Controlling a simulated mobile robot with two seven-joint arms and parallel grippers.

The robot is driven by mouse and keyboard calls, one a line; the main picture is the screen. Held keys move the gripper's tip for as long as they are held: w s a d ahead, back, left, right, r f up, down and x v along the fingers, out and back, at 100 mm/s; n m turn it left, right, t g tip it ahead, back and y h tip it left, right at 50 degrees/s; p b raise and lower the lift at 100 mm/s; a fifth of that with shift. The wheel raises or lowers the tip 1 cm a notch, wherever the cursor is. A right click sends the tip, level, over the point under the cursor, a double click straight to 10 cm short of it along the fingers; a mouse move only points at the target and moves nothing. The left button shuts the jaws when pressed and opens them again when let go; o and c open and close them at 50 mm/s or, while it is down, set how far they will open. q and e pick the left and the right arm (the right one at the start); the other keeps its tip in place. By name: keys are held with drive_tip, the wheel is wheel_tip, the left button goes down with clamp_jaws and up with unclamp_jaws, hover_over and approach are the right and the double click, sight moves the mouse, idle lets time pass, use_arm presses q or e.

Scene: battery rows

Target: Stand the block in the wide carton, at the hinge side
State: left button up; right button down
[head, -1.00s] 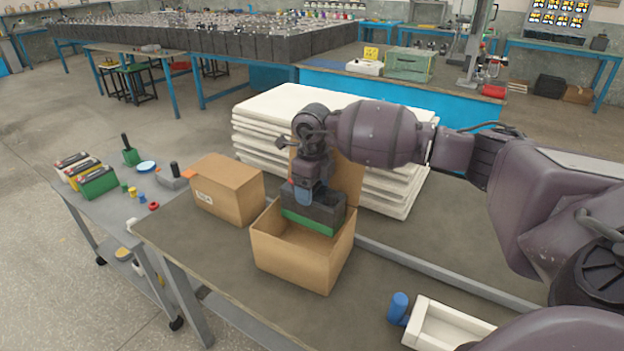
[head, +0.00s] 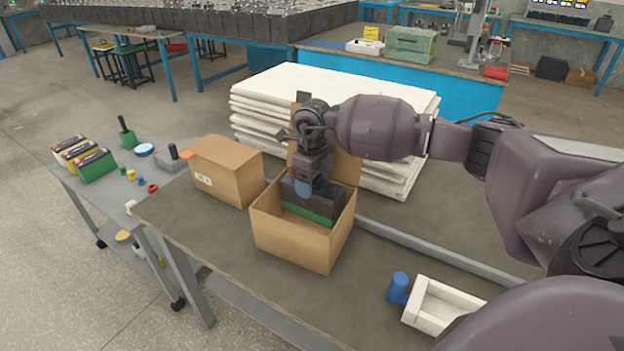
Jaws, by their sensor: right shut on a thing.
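The wide carton (head: 292,240) stands open on the table, its raised lid flap (head: 345,167) at the back. The block (head: 316,196), black with a green lower band, is upright inside the carton, its lower part sunk below the front rim. My right gripper (head: 306,188) comes down from above and is shut on the block's top. The carton's front wall hides the block's bottom, so I cannot tell whether it touches the floor. The block sits toward the back, near the flap. My left gripper is not in view.
A closed carton (head: 228,170) stands just left of the open one. White stacked sheets (head: 330,95) lie behind. A blue cylinder (head: 398,288) and a white tray (head: 414,317) lie at the front right. A grey cart (head: 120,190) with several batteries is at the left.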

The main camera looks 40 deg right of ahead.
drive_tip(key=shift+f, duration=0.1)
drive_tip(key=shift+c, duration=2)
unclamp_jaws()
drive_tip(key=shift+s+a+f, duration=0.1)
drive_tip(key=shift+s+f, duration=0.05)
drive_tip(key=shift+f, duration=0.05)
wheel_tip(320, 180, up, 13)
drive_tip(key=p, duration=0.1)
drive_tip(key=shift+r, duration=0.2)
